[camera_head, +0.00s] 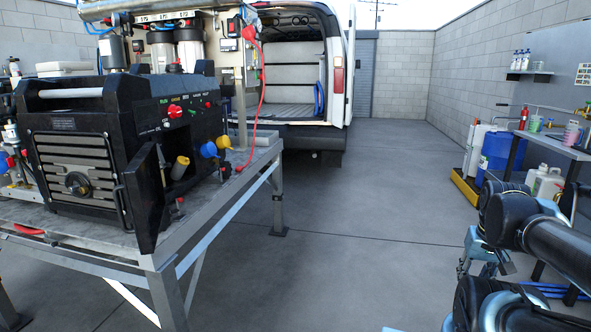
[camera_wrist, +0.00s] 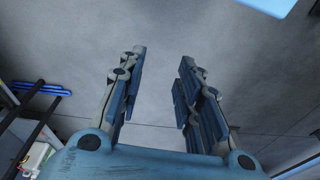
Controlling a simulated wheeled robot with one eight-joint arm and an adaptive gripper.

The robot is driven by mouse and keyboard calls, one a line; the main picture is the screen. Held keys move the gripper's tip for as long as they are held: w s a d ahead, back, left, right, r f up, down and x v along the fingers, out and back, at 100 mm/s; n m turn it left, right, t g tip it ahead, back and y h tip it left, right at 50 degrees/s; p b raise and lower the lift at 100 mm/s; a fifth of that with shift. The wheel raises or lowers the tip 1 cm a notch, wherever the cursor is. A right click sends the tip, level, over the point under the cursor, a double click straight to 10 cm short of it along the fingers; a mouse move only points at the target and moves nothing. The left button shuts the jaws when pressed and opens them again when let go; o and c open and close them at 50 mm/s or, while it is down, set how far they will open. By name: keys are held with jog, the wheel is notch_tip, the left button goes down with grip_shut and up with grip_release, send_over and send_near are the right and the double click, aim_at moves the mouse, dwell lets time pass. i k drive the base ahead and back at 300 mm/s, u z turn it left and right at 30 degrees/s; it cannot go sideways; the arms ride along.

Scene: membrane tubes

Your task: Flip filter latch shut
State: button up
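A black machine (camera_head: 90,125) with a slatted front stands on a metal table at the left in the head view. A narrow black door (camera_head: 147,195) at its near right corner stands open. A yellow cylinder (camera_head: 180,167), possibly the filter, shows in the opening beside it. I cannot make out a separate latch. My gripper (camera_head: 482,268) is at the lower right in the head view, far from the machine across open floor. In the wrist view my gripper (camera_wrist: 158,58) is open and empty, its two blue-padded fingers apart over bare concrete.
The grey metal table (camera_head: 215,205) has its edge and legs facing the open floor (camera_head: 350,215). A red hose (camera_head: 263,90) hangs by the machine. A van (camera_head: 335,70) stands behind. A bench (camera_head: 560,145), blue drum (camera_head: 497,152) and bottles line the right.

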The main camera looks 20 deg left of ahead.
aim_at(164, 164)
jog(key=u, duration=1.25)
jog(key=k, duration=1.15)
jog(key=u, duration=0.25)
jog(key=i, duration=1)
jog(key=u, duration=0.05)
